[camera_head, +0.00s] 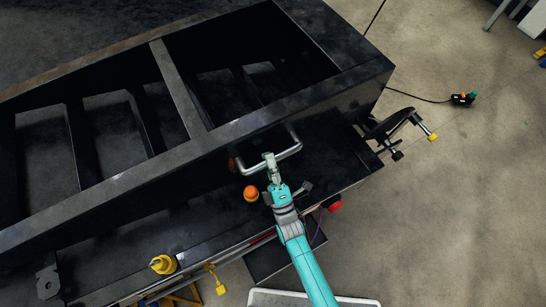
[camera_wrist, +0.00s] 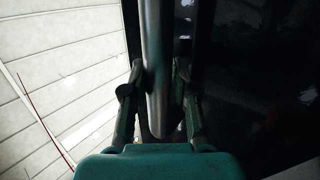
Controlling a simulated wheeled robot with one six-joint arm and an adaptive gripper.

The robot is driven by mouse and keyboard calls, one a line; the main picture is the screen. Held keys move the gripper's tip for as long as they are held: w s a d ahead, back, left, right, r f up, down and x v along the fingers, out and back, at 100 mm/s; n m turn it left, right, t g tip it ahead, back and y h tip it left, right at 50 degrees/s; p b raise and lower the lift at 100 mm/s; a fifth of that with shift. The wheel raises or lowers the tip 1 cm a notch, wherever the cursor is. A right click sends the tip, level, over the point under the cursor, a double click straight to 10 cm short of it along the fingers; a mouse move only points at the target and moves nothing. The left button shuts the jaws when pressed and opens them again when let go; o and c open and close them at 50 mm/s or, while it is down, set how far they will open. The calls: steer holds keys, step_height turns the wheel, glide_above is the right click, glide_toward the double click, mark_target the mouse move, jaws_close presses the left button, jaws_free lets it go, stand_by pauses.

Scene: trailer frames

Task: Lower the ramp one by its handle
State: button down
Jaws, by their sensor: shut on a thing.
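The ramp (camera_head: 185,95) is a large dark metal frame with crossbars, tilted across the upper left of the head view. Its handle (camera_head: 288,149) is a silver U-shaped bar on the ramp's near side. My gripper (camera_head: 269,160) is at the handle's near bar, its fingers around it. In the wrist view the handle (camera_wrist: 156,70) runs down between the two fingers of my gripper (camera_wrist: 159,105), which is shut on it.
An orange knob (camera_head: 251,193) stands on the dark trailer bed left of my gripper. A red round part (camera_head: 333,203) is right of it. A yellow part (camera_head: 163,264) is at the lower left. A cabled plug (camera_head: 463,99) lies right. The concrete floor at right is mostly clear.

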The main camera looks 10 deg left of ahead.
steer(key=shift+s+a+f+g, duration=0.1)
steer(key=shift+s+f+g, duration=0.05)
steer(key=shift+f, duration=0.4)
steer(key=shift+s+a+f+g, duration=0.1)
steer(key=shift+s+f+g, duration=0.05)
steer(key=shift+f, duration=0.4)
steer(key=c, duration=1)
jaws_free()
steer(key=shift+a, duration=0.1)
steer(key=shift+o, duration=0.4)
steer(key=shift+w, duration=0.1)
steer(key=v, duration=1.2)
steer(key=shift+r, duration=0.1)
steer(key=s+d, duration=0.8)
steer(key=s, duration=0.3)
steer(key=shift+s, duration=0.15)
steer(key=shift+d, duration=0.1)
